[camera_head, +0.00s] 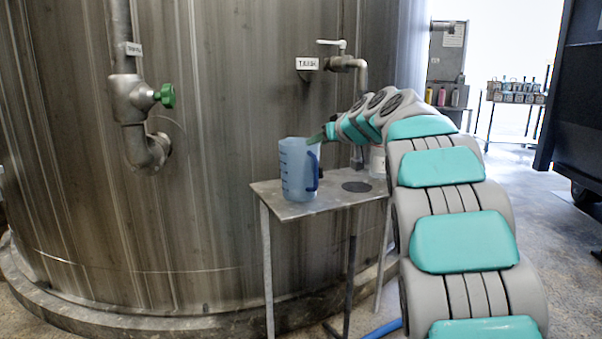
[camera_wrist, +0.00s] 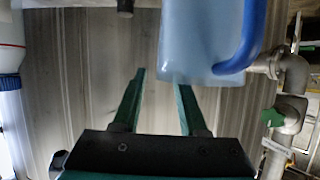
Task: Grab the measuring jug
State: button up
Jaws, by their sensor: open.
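The measuring jug (camera_head: 297,172) is translucent light blue with a darker blue handle on its right side. It stands upright on a small metal table (camera_head: 275,195) in the head view. In the wrist view the jug (camera_wrist: 195,40) fills the top middle, with its handle toward the right. My gripper (camera_head: 318,137) is beside the jug's upper right, near the rim and handle. In the wrist view my gripper (camera_wrist: 160,82) has its two green fingers apart with nothing between them. The right fingertip lies close to the jug's edge; I cannot tell whether they touch.
A large steel tank (camera_head: 210,120) stands right behind the table. A pipe with a green valve (camera_head: 165,95) and a tap (camera_head: 347,62) stick out from it. A white container (camera_head: 377,162) stands behind my arm. Open floor (camera_head: 560,240) lies to the right.

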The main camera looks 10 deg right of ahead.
jog(key=shift+w+a, duration=0.1)
jog(key=shift+w, duration=0.2)
jog(key=shift+f, duration=0.1)
grip_shut()
jog(key=shift+f, duration=0.15)
dwell(1.0)
